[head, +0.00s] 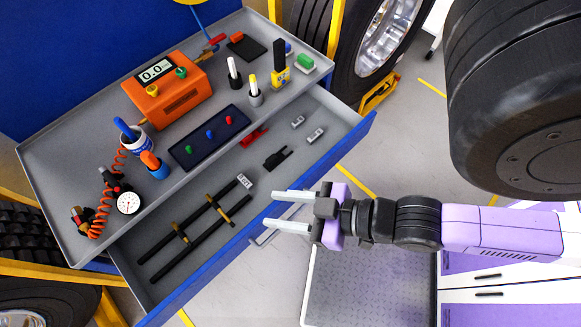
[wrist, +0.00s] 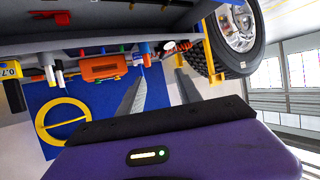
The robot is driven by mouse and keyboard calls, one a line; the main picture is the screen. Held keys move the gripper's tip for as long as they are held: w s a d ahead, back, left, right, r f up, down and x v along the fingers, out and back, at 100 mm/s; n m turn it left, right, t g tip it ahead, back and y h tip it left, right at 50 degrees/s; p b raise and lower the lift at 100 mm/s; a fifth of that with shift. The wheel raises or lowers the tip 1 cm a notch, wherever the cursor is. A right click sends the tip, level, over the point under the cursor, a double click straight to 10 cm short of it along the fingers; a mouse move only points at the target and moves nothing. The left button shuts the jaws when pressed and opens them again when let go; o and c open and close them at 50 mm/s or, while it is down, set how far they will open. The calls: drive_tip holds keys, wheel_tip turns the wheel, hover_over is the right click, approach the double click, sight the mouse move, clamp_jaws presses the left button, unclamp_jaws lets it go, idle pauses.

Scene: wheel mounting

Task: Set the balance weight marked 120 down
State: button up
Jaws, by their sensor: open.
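A small light-grey balance weight (head: 244,181) with dark markings lies in the open drawer, by the upper end of a black bar; its number is too small to read surely. Two more small grey weights, one (head: 298,121) and another (head: 315,135), lie in the drawer's far right part. Which one is marked 120 cannot be told. My gripper (head: 275,210) is open and empty, its fingers pointing left over the drawer's blue front edge, close to the first weight but apart from it in the picture. The wrist view shows nothing between the fingers (wrist: 160,92).
The drawer (head: 215,270) also holds black bars, a red clip (head: 254,136) and a black clip (head: 277,158). The grey cart top above carries an orange meter (head: 180,105), a dark tray (head: 190,155), markers and a gauge (head: 128,203). A large tyre (head: 500,100) hangs at upper right.

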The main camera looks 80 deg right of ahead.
wheel_tip(320, 180, up, 6)
drive_tip(key=s+t, duration=0.1)
drive_tip(key=s, duration=0.1)
drive_tip(key=shift+a+f+n+t, duration=0.15)
drive_tip(key=shift+a+n+t, duration=0.15)
drive_tip(key=shift+a, duration=0.15)
drive_tip(key=shift+f, duration=0.1)
wheel_tip(320, 180, down, 2)
drive_tip(key=shift+f+b, duration=0.1)
drive_tip(key=shift+b, duration=1.05)
drive_tip(key=shift+c, duration=0.5)
